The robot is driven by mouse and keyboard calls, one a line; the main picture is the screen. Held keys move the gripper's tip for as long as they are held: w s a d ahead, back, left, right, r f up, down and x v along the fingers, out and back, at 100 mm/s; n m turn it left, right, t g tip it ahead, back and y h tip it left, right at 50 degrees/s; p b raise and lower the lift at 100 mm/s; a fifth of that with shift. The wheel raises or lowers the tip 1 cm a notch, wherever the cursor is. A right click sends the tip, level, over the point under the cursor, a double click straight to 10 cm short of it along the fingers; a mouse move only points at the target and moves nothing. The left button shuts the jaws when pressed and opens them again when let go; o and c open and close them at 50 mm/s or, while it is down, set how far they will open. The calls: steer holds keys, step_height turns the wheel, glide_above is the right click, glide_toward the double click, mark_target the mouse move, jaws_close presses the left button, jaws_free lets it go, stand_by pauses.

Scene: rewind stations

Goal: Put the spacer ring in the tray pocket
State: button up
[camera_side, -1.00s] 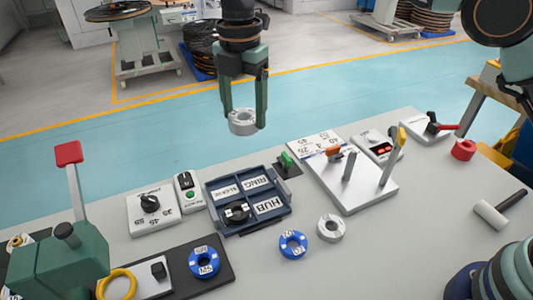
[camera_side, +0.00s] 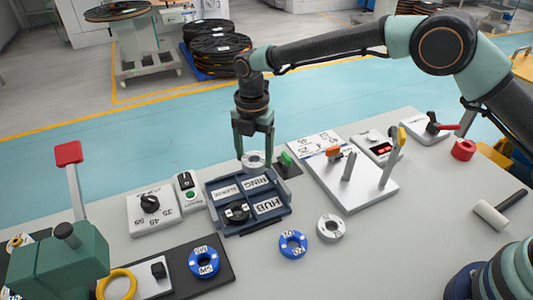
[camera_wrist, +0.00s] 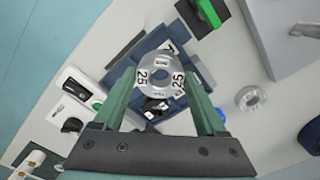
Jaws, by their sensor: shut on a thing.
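My gripper (camera_side: 253,163) is shut on a grey spacer ring (camera_side: 253,159), held above the far edge of the dark blue tray (camera_side: 258,224). In the wrist view the ring (camera_wrist: 161,60) lies flat between the two fingers and shows "25" marks. The tray has label plates, among them RING (camera_side: 259,182) at the far right and HUB (camera_side: 268,205) at the near right. A black round part (camera_side: 236,212) sits in the near left pocket. In the wrist view the ring hides part of the tray (camera_wrist: 150,42).
A green-topped block (camera_side: 288,163) stands close right of the tray. A push-button box (camera_side: 188,190) and a dial box (camera_side: 151,206) stand left. A blue ring (camera_side: 293,244) and another grey ring (camera_side: 331,228) lie in front. A pegged white plate (camera_side: 350,192) is at right.

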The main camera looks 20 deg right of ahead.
steer(key=shift+f, duration=2.65)
steer(key=o, duration=1.4)
steer(key=shift+f, duration=0.1)
steer(key=shift+o, duration=0.2)
step_height(320, 180, up, 12)
steer(key=s+d+r+m+t, duration=0.1)
steer(key=s+d+r+m, duration=0.1)
steer(key=d+r+m, duration=0.5)
steer(key=s+d+r+m+t, duration=0.3)
steer(key=s+d+r+m, duration=0.5)
steer(key=s+d+m, duration=0.4)
steer(key=s+d+f+m+t, duration=0.1)
steer(key=s+d+f+m, duration=0.2)
steer(key=s+d+m, duration=0.3)
steer(key=shift+d+f+m+t, duration=0.25)
steer(key=shift+m+t, duration=0.05)
steer(key=shift+m, duration=0.6)
